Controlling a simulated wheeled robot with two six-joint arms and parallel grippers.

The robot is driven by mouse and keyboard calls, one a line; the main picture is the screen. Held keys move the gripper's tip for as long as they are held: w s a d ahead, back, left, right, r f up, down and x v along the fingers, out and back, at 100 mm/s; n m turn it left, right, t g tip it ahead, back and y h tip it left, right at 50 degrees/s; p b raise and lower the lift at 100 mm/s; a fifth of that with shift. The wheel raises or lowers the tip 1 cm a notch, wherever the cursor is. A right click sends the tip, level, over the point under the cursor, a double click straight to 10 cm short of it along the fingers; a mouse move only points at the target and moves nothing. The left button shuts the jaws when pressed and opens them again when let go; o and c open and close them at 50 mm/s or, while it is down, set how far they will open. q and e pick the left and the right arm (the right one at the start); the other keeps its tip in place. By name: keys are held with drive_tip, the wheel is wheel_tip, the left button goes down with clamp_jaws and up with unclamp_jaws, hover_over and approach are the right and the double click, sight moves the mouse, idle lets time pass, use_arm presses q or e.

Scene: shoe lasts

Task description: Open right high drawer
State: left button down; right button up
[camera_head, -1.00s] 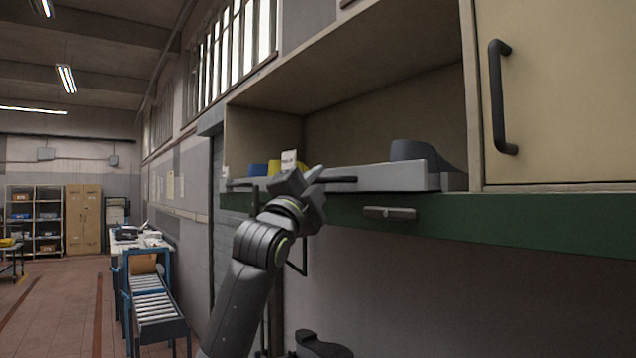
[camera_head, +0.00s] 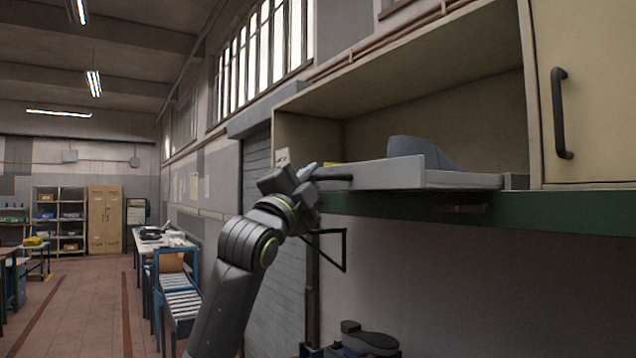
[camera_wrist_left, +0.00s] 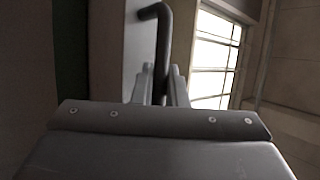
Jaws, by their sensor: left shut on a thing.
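The light grey high drawer (camera_head: 375,174) sticks out from the open shelf bay above the green worktop edge, partly pulled out, with its side panel showing. A blue-grey shoe last (camera_head: 420,152) rises above its rim. My left gripper (camera_head: 309,178) is at the drawer front, shut on the dark bar handle (camera_head: 337,171). In the left wrist view the fingers (camera_wrist_left: 160,90) close around the lower part of the dark handle (camera_wrist_left: 161,35), beside the pale drawer front (camera_wrist_left: 138,50). My right gripper is not in view.
A beige cupboard door (camera_head: 605,95) with a dark handle stands right of the drawer. Dark shoe-like items (camera_head: 365,340) lie low below. The aisle floor (camera_head: 85,310) at left is clear.

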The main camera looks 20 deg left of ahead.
use_arm(q)
drive_tip(key=shift+s+a+f, duration=0.1)
drive_tip(key=shift+s+a, duration=0.05)
drive_tip(key=shift+a, duration=0.05)
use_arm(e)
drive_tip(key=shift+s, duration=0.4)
use_arm(q)
drive_tip(key=c, duration=1.7)
unclamp_jaws()
drive_tip(key=shift+c, duration=0.2)
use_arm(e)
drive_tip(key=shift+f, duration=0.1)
use_arm(q)
drive_tip(key=shift+s, duration=0.1)
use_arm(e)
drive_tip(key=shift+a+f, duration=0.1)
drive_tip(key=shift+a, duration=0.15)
